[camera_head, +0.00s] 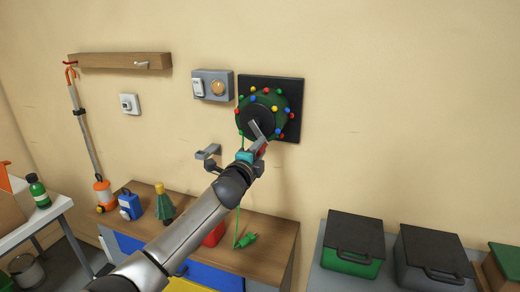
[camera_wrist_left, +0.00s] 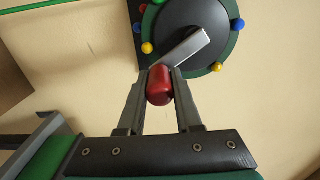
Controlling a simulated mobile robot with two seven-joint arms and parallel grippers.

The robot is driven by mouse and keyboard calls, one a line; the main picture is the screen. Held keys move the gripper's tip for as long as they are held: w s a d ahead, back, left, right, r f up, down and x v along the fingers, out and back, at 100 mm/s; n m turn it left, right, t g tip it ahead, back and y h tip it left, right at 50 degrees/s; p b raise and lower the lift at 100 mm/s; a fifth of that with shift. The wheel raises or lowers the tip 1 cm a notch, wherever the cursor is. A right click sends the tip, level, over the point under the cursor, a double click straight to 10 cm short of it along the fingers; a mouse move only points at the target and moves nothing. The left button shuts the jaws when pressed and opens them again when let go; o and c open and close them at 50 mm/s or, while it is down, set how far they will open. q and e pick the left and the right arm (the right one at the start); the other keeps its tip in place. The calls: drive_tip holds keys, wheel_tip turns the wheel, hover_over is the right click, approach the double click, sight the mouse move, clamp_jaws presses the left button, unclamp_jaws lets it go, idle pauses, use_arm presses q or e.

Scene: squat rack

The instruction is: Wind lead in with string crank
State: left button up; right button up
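A wall-mounted reel (camera_head: 272,107) wound with green lead and coloured bulbs sits on a black square plate (camera_head: 292,88). Its dark round face carries a grey crank arm (camera_head: 256,129), which points down and slightly right. The crank arm (camera_wrist_left: 180,48) ends at a red handle (camera_wrist_left: 160,86) in the left wrist view. My left gripper (camera_wrist_left: 161,78) has one finger on each side of the red handle, closed against it. In the head view my left gripper (camera_head: 260,150) covers most of the handle. The green lead hangs down to a green plug (camera_head: 246,240) on the cabinet top. My right gripper is out of view.
A grey box with switch and dial (camera_head: 213,85) and a wall bracket (camera_head: 208,152) are left of the reel. The wooden cabinet (camera_head: 272,250) below holds several small items. Two dark-lidded boxes (camera_head: 352,235) (camera_head: 432,250) stand right. The wall right of the reel is clear.

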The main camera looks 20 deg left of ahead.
use_arm(q)
drive_tip(key=o, duration=0.4)
drive_tip(key=shift+s, duration=0.15)
drive_tip(key=s, duration=1.5)
drive_tip(key=shift+a, duration=0.25)
